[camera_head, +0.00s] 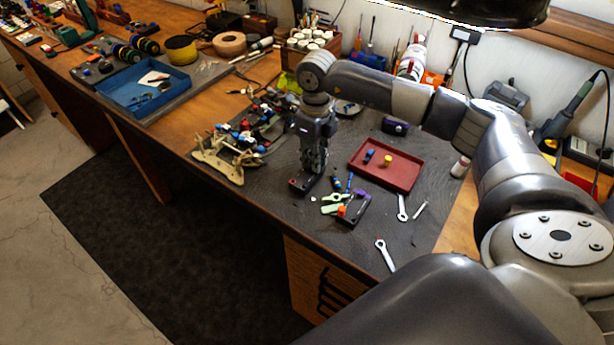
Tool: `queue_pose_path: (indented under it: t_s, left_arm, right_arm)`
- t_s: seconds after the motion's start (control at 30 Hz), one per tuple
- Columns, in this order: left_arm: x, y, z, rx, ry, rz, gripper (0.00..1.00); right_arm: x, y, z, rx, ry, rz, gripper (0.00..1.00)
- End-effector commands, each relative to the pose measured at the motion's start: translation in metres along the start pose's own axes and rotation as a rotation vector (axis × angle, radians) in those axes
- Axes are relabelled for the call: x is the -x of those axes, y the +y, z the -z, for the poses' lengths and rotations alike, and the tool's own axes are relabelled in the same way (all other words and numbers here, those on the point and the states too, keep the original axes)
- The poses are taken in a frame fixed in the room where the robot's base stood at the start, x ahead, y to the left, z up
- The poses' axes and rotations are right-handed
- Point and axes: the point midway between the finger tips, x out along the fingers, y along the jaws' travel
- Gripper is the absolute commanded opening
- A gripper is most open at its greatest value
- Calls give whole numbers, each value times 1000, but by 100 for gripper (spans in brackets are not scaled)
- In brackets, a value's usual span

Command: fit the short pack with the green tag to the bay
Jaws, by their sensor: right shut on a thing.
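My right gripper (312,172) points straight down over the grey mat, with its fingers closed at a dark block with a red end (299,186). The block is at or just above the mat; I cannot tell which. No green tag shows on it. A second dark pack with an orange end and a purple part (353,210) lies to the right, beside a light green piece (332,203). The racecar chassis (226,160), with tan bumpers and blue and red parts, stands left of the gripper. Its bay cannot be made out. My left gripper is out of view.
A red tray (404,174) holds small blue and yellow items. Wrenches (385,255) lie on the mat's right part. A blue tray (128,88) is far left. Tools and a paint rack (306,42) line the wall. The mat's front right is mostly clear.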

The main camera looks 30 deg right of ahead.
Motion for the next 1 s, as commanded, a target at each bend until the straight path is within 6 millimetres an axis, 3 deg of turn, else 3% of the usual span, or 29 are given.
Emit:
queue_pose_path:
  t_s: [0.53,1.0]
  left_arm:
    - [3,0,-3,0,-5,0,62]
    - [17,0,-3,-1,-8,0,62]
  right_arm:
    - [6,0,0,0,-1,0,0]
    - [28,0,0,0,-1,0,0]
